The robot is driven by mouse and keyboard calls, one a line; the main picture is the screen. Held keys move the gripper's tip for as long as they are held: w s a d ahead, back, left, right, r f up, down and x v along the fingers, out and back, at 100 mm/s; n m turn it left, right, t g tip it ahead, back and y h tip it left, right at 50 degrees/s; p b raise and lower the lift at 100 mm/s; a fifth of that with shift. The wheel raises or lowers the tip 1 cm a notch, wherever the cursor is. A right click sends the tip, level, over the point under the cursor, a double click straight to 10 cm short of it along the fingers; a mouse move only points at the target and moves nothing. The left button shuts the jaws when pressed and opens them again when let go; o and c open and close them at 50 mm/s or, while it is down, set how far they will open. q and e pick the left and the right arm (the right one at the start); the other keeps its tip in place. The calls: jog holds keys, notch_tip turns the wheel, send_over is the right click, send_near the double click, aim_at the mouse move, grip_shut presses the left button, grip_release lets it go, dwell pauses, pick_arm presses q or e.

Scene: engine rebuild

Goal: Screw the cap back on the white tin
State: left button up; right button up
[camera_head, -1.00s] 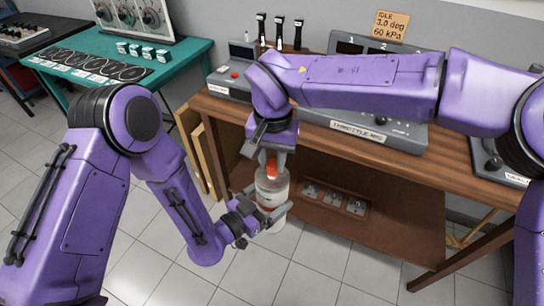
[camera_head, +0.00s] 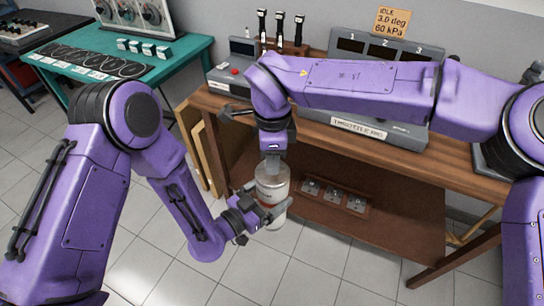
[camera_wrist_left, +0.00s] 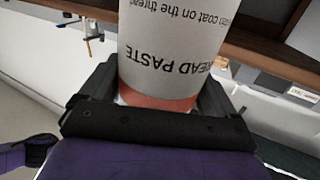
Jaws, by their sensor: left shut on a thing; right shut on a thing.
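The white tin (camera_head: 272,184) is held off the floor in front of the bench, roughly upright. My left gripper (camera_head: 268,210) is shut around its side. In the left wrist view the tin (camera_wrist_left: 172,45) fills the space between the left jaws (camera_wrist_left: 155,98); its label reads upside down there, ending in "READ PASTE", with an orange band below. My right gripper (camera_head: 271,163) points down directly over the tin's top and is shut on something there. The cap is hidden by the right gripper, so its seating cannot be seen.
A wooden bench (camera_head: 460,160) with a lower shelf stands behind the tin, carrying a grey control unit (camera_head: 413,133). A teal table (camera_head: 185,52) with small boxes is at the back left. Tiled floor (camera_head: 300,262) is open in front.

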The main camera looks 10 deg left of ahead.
jog(key=m, duration=0.6)
jog(key=shift+w, duration=0.1)
jog(key=m, duration=0.3)
jog(key=shift+m, duration=0.3)
jog(key=m, duration=0.5)
jog(key=shift+m, duration=0.3)
jog(key=m, duration=0.3)
jog(key=shift+w, duration=0.1)
jog(key=m, duration=0.6)
jog(key=shift+d, duration=0.1)
jog(key=m, duration=0.9)
jog(key=shift+d, duration=0.1)
jog(key=m, duration=0.6)
jog(key=o, duration=1)
